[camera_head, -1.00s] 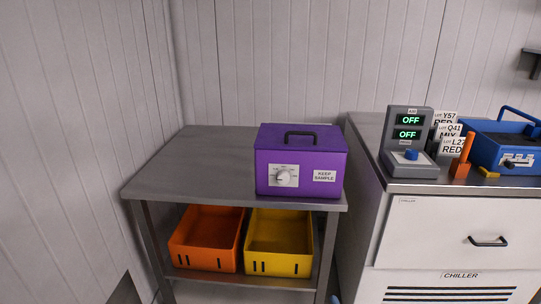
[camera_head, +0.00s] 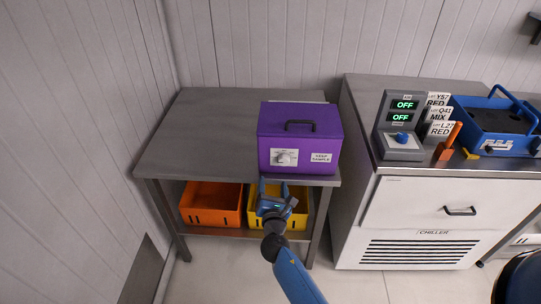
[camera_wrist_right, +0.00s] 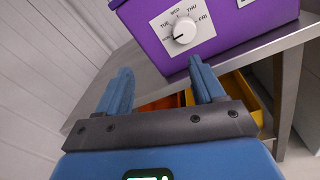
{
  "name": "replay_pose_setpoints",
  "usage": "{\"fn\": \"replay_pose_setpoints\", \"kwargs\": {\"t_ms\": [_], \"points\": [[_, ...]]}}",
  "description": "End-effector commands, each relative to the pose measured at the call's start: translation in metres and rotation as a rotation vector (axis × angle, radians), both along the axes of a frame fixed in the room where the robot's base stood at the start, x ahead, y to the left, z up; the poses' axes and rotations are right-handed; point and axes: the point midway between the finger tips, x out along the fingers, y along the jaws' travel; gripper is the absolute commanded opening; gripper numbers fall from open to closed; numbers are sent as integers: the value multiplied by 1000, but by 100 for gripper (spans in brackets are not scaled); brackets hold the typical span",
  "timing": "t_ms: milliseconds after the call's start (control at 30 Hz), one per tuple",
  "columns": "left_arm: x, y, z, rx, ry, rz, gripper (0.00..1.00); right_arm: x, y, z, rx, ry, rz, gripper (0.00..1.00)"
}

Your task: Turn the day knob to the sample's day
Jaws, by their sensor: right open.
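The purple box (camera_head: 300,125) stands on the grey side table, with a black handle on its lid and a "KEEP SAMPLE" label. Its white day knob (camera_head: 284,157) is on the front. My left gripper is not in view.
An orange bin (camera_head: 212,222) and a yellow bin (camera_head: 290,221) sit on the lower shelf. The chiller (camera_head: 400,215) to the right carries a grey control unit reading OFF (camera_head: 385,150), lot cards and a blue tray (camera_head: 490,147). The table top (camera_head: 205,130) left of the box is clear.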

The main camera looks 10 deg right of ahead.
Motion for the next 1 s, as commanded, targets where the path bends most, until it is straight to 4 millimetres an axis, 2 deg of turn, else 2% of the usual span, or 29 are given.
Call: {"fn": "replay_pose_setpoints", "kwargs": {"t_ms": [33,100,300,567,1000], "points": [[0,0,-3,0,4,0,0,-1,-7,-9,-105,27,-33,68],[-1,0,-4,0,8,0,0,-4,-16,-13,-247,60,-75,68],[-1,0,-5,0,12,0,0,-9,-32,-12,-502,121,-151,68],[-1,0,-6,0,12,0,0,4,-37,-12,-558,140,-154,68],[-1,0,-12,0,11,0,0,67,-60,-12,-553,139,-153,68]]}}
